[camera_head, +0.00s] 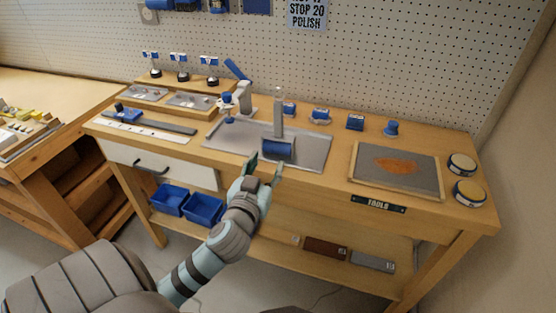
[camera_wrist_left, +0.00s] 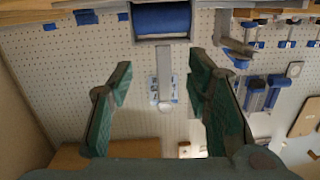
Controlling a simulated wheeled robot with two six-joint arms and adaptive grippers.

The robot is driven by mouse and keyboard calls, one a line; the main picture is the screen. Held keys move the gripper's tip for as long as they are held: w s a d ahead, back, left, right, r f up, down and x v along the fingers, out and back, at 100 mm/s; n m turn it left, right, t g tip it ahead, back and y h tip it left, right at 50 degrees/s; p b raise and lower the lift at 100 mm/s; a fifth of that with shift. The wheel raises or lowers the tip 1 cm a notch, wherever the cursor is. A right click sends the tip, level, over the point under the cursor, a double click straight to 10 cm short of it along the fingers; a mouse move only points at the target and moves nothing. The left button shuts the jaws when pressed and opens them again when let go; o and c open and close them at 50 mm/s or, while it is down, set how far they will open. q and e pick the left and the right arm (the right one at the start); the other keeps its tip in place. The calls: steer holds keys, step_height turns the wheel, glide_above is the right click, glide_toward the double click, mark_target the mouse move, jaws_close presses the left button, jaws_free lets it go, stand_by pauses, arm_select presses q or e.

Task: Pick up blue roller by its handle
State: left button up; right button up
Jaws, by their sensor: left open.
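The blue roller (camera_head: 278,149) sits in a grey frame on the metal tray (camera_head: 316,150) on the bench. Its grey handle (camera_head: 278,112) points up and away towards the pegboard. My left gripper (camera_head: 266,166) is open and empty in front of the roller, near the tray's front edge. In the left wrist view the blue roller (camera_wrist_left: 162,18) is at the top, and its handle (camera_wrist_left: 166,75) appears between the two green fingers (camera_wrist_left: 160,85). Neither finger visibly touches the handle. My right gripper is not in view.
A grey stand with a blue part (camera_head: 242,97) rises left of the handle. Blue blocks (camera_head: 355,122) stand behind and to the right. A framed panel with an orange patch (camera_head: 432,178) and two round tins (camera_head: 466,190) are at the right. Blue bins (camera_head: 203,209) sit below.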

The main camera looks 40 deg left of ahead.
mark_target(278, 126)
arm_select(q)
steer(key=shift+n+t, duration=0.3)
steer(key=shift+t, duration=0.2)
steer(key=w+a+r, duration=0.1)
steer(key=w+a, duration=0.1)
steer(key=w, duration=0.2)
steer(key=w+a+r, duration=0.1)
steer(key=w, duration=0.3)
steer(key=w+a+r, duration=0.1)
steer(key=w+a, duration=0.1)
steer(key=w, duration=0.2)
steer(key=shift+w+a+r, duration=0.1)
steer(key=shift+w+a, duration=0.15)
steer(key=shift+a, duration=0.1)
steer(key=shift+s, duration=0.15)
jaws_close()
steer(key=shift+r, duration=0.1)
